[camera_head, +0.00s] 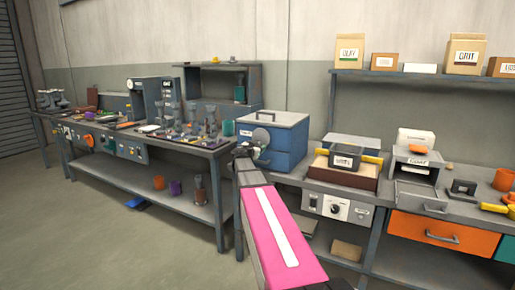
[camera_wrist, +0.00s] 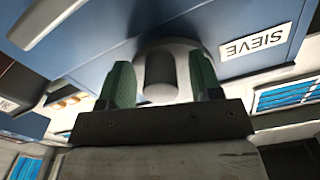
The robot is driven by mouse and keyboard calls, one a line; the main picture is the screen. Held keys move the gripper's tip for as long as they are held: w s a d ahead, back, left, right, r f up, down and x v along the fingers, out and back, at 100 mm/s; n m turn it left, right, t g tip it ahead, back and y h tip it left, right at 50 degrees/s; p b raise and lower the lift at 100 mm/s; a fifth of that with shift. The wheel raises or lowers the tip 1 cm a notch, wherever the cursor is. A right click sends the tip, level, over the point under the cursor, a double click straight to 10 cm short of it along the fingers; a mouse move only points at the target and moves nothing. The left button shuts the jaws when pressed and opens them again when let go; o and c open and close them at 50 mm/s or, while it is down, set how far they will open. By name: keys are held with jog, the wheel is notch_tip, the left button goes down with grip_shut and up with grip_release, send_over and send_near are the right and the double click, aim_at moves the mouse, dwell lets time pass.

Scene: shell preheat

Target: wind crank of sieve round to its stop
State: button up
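The sieve (camera_head: 289,137) is a blue box with a grey lid and handle on the bench in the head view. In the wrist view its blue face (camera_wrist: 100,62) carries a white SIEVE label (camera_wrist: 254,41). The crank (camera_head: 261,136) is a round grey part on the sieve's left side. In the wrist view its dark cylindrical knob (camera_wrist: 160,72) stands in front of a pale grey disc. My gripper (camera_wrist: 161,70) has its green fingers on either side of the knob, with a gap visible at each side. In the head view my gripper (camera_head: 245,150) is small and partly hidden by my arm.
A framed box with yellow handles (camera_head: 346,160) stands right of the sieve. A long bench (camera_head: 205,148) crowded with tools runs off to the left. A shelf (camera_head: 420,76) with bags and boxes hangs above on the right. The floor at the left front is clear.

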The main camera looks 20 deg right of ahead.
jog(key=v, duration=1)
jog(key=shift+s+a, duration=0.25)
jog(key=shift+s, duration=0.05)
jog(key=s+a+f+n+g+y, duration=0.35)
jog(key=s+f, duration=0.35)
jog(key=f, duration=0.4)
jog(key=s+a+f+n+g+y, duration=0.35)
jog(key=s+f, duration=0.35)
jog(key=f, duration=0.4)
jog(key=s+a+f+n+g+y, duration=0.4)
jog(key=s+a+f+n+y, duration=0.2)
jog(key=s+a+f, duration=0.4)
jog(key=s+a, duration=0.1)
jog(key=s, duration=0.2)
jog(key=shift+s+a+g+y, duration=0.15)
jog(key=shift+s+g+y, duration=0.15)
jog(key=shift+y, duration=0.1)
